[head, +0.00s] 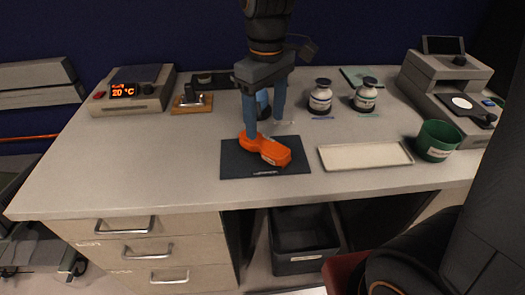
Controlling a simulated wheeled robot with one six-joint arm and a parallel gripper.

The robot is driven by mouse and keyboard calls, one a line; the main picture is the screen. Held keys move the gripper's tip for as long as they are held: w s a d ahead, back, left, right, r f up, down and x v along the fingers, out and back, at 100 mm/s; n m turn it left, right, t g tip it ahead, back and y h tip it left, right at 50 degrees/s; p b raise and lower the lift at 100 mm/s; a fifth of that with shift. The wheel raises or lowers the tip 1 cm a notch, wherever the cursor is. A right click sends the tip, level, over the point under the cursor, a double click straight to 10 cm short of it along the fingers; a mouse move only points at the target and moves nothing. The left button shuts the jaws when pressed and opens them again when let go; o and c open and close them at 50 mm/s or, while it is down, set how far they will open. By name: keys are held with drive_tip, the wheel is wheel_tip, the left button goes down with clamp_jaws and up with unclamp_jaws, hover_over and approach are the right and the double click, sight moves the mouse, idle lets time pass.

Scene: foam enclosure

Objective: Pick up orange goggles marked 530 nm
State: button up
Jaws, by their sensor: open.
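The orange goggles (268,151) lie on a dark mat (235,166) near the front edge of the bench. A pale label shows on their right part, but its print is too small to read. My gripper (265,128) points down from above with its two blue fingers spread. The left finger comes down at the goggles' back left end and overlaps them in the picture. I cannot tell whether it touches. The right finger is behind the goggles, and nothing is held.
An empty white tray (366,155) and a green cup (436,140) are to the right. A 20 °C heater unit (134,91) is at the back left. The front left bench top is clear.

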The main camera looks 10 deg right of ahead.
sight(263, 143)
drive_tip(key=shift+w+a+f, duration=0.1)
drive_tip(key=shift+a+f, duration=0.1)
drive_tip(key=shift+a, duration=0.15)
drive_tip(key=shift+f+p, duration=0.8)
drive_tip(key=shift+f, duration=2.75)
drive_tip(key=shift+c, duration=0.3)
drive_tip(key=c, duration=1.1)
